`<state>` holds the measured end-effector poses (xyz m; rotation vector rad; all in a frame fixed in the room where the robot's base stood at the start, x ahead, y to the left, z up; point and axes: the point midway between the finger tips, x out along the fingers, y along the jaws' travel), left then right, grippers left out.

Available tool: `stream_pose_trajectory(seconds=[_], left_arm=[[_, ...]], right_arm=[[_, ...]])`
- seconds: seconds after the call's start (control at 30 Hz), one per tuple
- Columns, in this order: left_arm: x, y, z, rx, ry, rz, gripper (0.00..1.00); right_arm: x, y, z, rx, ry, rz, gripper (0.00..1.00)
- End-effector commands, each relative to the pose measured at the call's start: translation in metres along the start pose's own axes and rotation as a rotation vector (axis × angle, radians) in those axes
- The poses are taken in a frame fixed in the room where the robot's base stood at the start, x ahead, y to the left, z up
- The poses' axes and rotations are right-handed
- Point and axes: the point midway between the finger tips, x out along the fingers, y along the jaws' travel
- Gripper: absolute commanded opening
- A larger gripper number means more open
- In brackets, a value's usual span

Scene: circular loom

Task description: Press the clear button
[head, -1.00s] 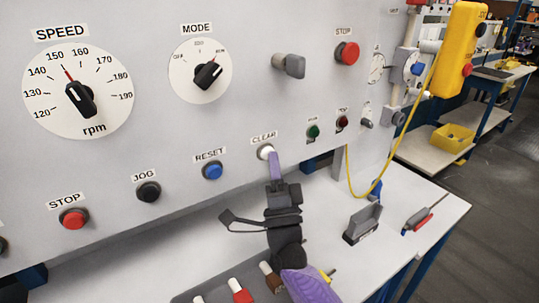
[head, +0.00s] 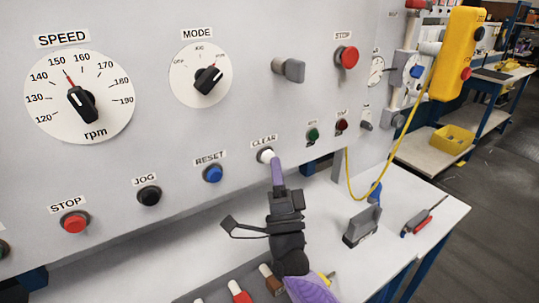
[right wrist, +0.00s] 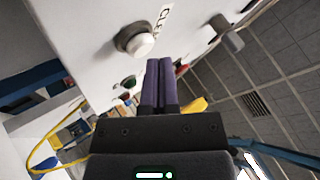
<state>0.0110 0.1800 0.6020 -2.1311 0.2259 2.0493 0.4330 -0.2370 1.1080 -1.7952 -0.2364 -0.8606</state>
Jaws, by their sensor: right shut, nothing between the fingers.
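The clear button (head: 266,155) is a white round push button under the CLEAR label (head: 264,142) on the grey panel. My right gripper (head: 277,162) is shut and empty, its purple fingers pointing up at the panel. In the head view the fingertips are just right of and slightly below the button. In the right wrist view the white button (right wrist: 140,45) stands out of its dark collar, left of and above the closed fingertips (right wrist: 159,62). No contact with the cap shows clearly. My left gripper is not in view.
The blue RESET button (head: 212,174) is left of CLEAR; green (head: 313,134) and dark red (head: 341,125) buttons are to the right. A grey holder (head: 361,226) and a tool (head: 417,222) lie on the white bench. A yellow pendant (head: 458,50) hangs at right.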

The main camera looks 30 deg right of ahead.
Motion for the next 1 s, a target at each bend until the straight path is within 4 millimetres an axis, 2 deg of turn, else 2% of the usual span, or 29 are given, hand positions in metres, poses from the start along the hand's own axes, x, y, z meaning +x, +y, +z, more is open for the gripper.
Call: stream_pose_trajectory(seconds=[0.37, 0.8, 1.0], left_arm=[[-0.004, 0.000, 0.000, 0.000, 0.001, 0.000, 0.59], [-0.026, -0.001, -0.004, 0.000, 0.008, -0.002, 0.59], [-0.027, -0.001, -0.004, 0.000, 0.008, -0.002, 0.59]], right_arm=[[-0.004, -0.003, -0.003, 0.000, 0.001, 0.000, 0.00], [-0.032, -0.026, -0.025, -0.001, 0.001, 0.000, 0.00], [-0.038, -0.028, -0.028, 0.000, 0.000, 0.000, 0.00]])
